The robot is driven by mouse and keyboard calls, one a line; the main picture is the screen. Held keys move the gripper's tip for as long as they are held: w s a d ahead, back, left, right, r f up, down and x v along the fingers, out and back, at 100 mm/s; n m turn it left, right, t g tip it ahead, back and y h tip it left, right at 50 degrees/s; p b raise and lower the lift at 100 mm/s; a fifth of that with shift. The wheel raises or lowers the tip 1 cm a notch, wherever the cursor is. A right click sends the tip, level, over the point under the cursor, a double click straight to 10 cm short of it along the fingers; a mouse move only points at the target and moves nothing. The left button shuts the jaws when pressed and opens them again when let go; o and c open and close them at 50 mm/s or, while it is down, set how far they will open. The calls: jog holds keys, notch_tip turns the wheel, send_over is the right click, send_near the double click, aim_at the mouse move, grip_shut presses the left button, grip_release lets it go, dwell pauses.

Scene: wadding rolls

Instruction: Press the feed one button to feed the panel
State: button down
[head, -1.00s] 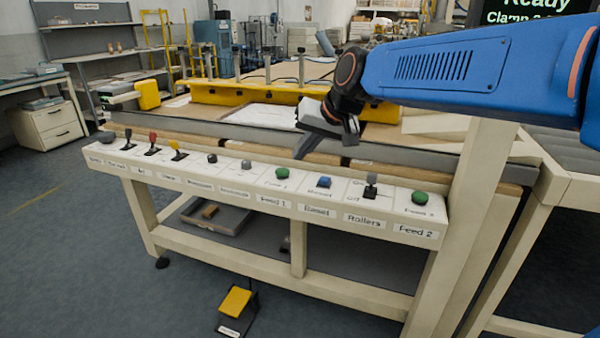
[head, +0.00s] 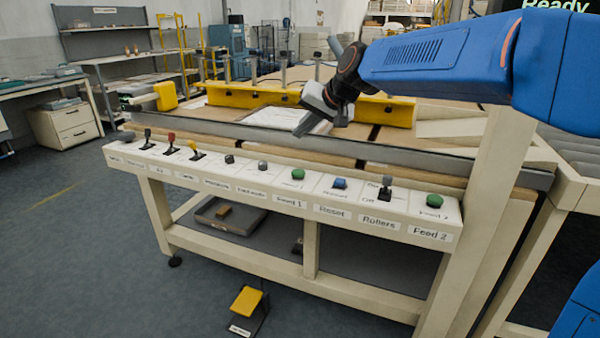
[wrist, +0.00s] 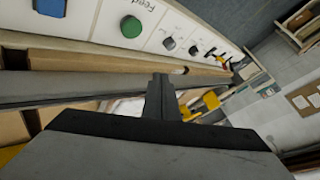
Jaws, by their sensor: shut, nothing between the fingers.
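The Feed 1 button is a round green button (head: 297,174) on the white sloping control panel (head: 330,210), above the "Feed 1" label. In the wrist view a green button (wrist: 131,27) lies up and to the left of my fingertips, with part of the word "Feed" beside it. My gripper (head: 303,131) is shut and empty. It hangs over the table behind the panel, above and behind the Feed 1 button and apart from it. In the wrist view the shut fingers (wrist: 161,98) point toward the panel's rear edge.
A blue Reset button (head: 340,183), a Rollers lever (head: 386,188) and a green Feed 2 button (head: 434,201) sit to the right. Several levers and knobs line the left. A yellow clamp bar (head: 250,95) stands behind. A yellow pedal (head: 246,301) is on the floor.

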aim_at(301, 173)
jog(key=shift+f, duration=0.1)
jog(key=shift+f, duration=4.35)
jog(key=shift+f, duration=0.4)
